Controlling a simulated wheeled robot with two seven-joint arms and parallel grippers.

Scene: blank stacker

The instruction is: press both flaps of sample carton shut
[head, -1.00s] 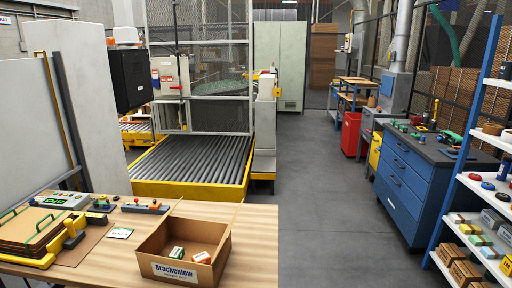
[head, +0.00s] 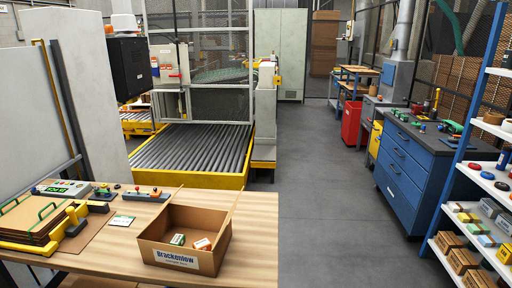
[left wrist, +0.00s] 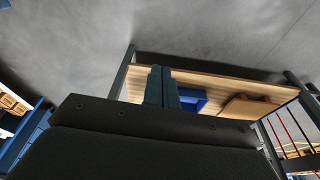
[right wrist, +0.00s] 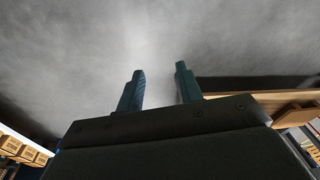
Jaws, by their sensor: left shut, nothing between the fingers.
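The sample carton (head: 178,259) is an open brown box labelled "Brackenlow" near the right edge of the wooden table in the head view. Its flaps stand up; one edge rises at the right and another at the back left. Two small cartons, one green and white (head: 178,240) and one orange and white (head: 202,244), lie inside. Neither gripper shows in the head view. My left gripper (left wrist: 162,87) is shut and empty in the left wrist view, with a table behind it. My right gripper (right wrist: 159,83) is open and empty over grey floor in the right wrist view.
A roller conveyor (head: 195,150) lies behind. A blue cabinet (head: 405,175) and shelves stand right; the floor between is clear.

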